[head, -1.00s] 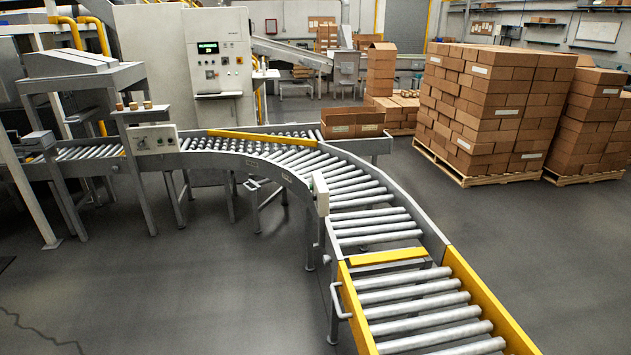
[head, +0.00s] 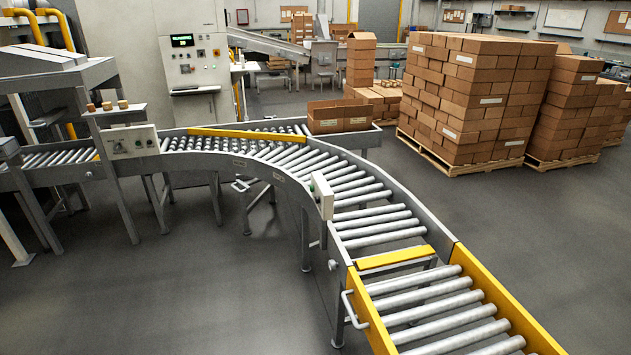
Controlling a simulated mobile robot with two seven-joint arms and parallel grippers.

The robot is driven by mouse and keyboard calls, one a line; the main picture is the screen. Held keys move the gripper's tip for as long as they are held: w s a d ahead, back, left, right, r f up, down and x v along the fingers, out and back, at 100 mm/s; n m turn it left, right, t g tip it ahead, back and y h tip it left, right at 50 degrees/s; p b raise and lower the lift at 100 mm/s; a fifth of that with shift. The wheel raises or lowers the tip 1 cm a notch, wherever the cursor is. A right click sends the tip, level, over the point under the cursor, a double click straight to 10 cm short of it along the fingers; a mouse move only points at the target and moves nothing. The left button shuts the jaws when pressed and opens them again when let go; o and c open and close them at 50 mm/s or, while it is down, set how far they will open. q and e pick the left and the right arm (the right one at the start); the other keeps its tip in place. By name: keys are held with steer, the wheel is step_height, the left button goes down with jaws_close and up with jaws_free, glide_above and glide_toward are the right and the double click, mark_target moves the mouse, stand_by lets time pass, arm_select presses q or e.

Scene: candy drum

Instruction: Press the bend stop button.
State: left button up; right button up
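A small pale control box (head: 321,196) is mounted on the outer left rail of the curved roller conveyor (head: 290,184). Its face is turned mostly away, and I cannot make out a stop button on it. Another pale control box (head: 131,142) with small dark controls is fixed to the conveyor at the left, below a shelf with several small tan pots (head: 108,105). Neither of my grippers shows in the head view.
A yellow-sided roller section (head: 455,300) with a handle fills the near right. A tall control cabinet (head: 194,55) stands behind the bend. An open carton (head: 338,117) sits beyond the bend. Stacked cartons on a pallet (head: 470,95) stand back right. Grey floor (head: 215,290) is clear at front left.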

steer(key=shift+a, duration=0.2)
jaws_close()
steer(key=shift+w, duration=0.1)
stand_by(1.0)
